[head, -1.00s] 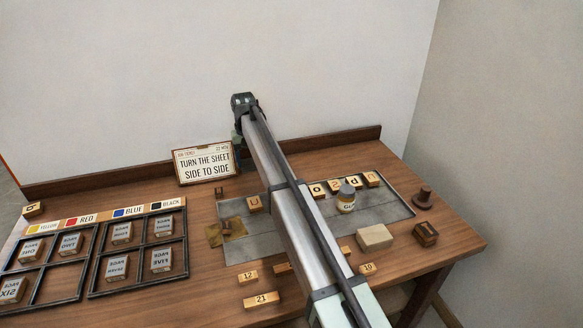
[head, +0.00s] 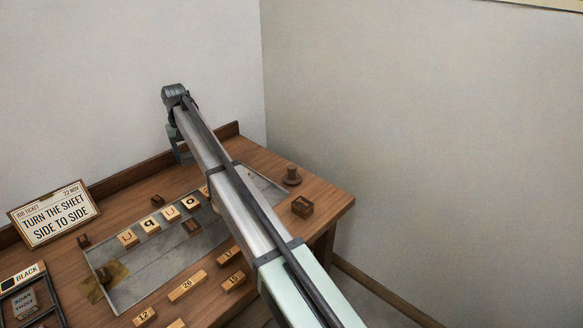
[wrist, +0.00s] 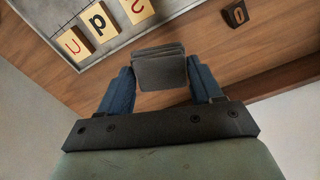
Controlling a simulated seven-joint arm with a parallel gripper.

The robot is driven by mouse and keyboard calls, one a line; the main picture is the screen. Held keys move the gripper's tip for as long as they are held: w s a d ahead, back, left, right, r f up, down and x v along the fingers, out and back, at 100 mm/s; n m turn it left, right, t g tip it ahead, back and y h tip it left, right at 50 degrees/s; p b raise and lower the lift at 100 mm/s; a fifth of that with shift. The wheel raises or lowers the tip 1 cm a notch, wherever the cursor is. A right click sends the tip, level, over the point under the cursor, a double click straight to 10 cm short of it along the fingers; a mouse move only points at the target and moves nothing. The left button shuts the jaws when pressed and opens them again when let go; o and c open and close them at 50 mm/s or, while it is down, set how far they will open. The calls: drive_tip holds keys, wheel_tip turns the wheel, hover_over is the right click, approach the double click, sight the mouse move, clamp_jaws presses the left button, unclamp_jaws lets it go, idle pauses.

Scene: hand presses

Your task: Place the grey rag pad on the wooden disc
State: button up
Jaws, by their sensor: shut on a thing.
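In the wrist view the grey rag pad (wrist: 160,68) is a stack of dark grey layers, held between the two blue fingers of my gripper (wrist: 160,82). It is above the wooden table, close to the back edge of the slab. In the head view my gripper (head: 181,150) is mostly behind my arm, near the table's back ledge, and the pad cannot be made out there. No plain disc shows.
A grey slab (head: 150,278) carries letter tiles (head: 151,225) along its back. Number blocks (head: 187,286) lie in front. A dark block (head: 302,207) stands at right, a sign (head: 54,214) at left. My arm hides part of the slab.

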drive_tip(key=w+d+r+m, duration=0.1)
drive_tip(key=w+d, duration=0.3)
drive_tip(key=d, duration=0.7)
drive_tip(key=w+d+r+m, duration=0.2)
drive_tip(key=w+d, duration=0.1)
drive_tip(key=d, duration=0.8)
drive_tip(key=r+n, duration=0.2)
drive_tip(key=n, duration=0.5)
hover_over(292, 166)
drive_tip(key=shift+s+f, duration=0.1)
drive_tip(key=shift+f, duration=5)
drive_tip(key=shift+f, duration=0.15)
drive_tip(key=o, duration=1)
wheel_tip(292, 166, up, 12)
drive_tip(key=shift+r, duration=0.15)
